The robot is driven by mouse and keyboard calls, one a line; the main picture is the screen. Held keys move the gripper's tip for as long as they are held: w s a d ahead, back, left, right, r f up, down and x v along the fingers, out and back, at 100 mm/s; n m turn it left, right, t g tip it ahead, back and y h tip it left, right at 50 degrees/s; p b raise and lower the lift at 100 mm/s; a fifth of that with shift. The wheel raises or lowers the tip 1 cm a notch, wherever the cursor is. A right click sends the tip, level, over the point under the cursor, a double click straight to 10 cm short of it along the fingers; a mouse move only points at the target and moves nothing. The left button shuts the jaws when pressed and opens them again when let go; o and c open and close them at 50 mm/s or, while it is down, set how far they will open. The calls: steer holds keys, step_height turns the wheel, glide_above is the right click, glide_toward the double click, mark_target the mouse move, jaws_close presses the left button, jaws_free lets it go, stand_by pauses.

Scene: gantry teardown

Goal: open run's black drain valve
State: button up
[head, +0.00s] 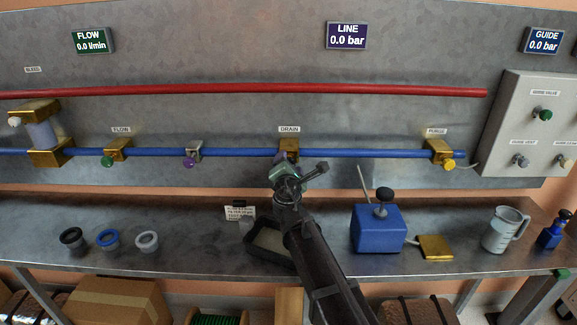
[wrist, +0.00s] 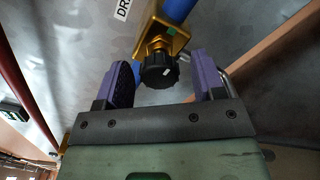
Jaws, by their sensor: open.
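The black drain valve knob (wrist: 159,70) sits on a brass block (wrist: 163,38) on the blue pipe, with a small white mark on its face. In the head view the brass block (head: 290,145) is under the DRAIN label, and my arm hides the knob. My gripper (wrist: 162,75) is open, with one purple finger on each side of the knob. Gaps show between the knob and both fingers in the wrist view. I cannot tell how deep the knob is between them. In the head view my gripper (head: 284,158) is right at the drain block.
On the blue pipe are a green-knobbed FLOW valve (head: 117,152), a purple-knobbed valve (head: 192,156) and a yellow-knobbed PURGE valve (head: 443,155). A dark tray (head: 262,252) and blue pump box (head: 378,230) stand on the bench below. A red pipe (head: 230,91) runs above.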

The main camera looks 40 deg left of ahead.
steer(key=v, duration=1)
steer(key=shift+s+d, duration=0.3)
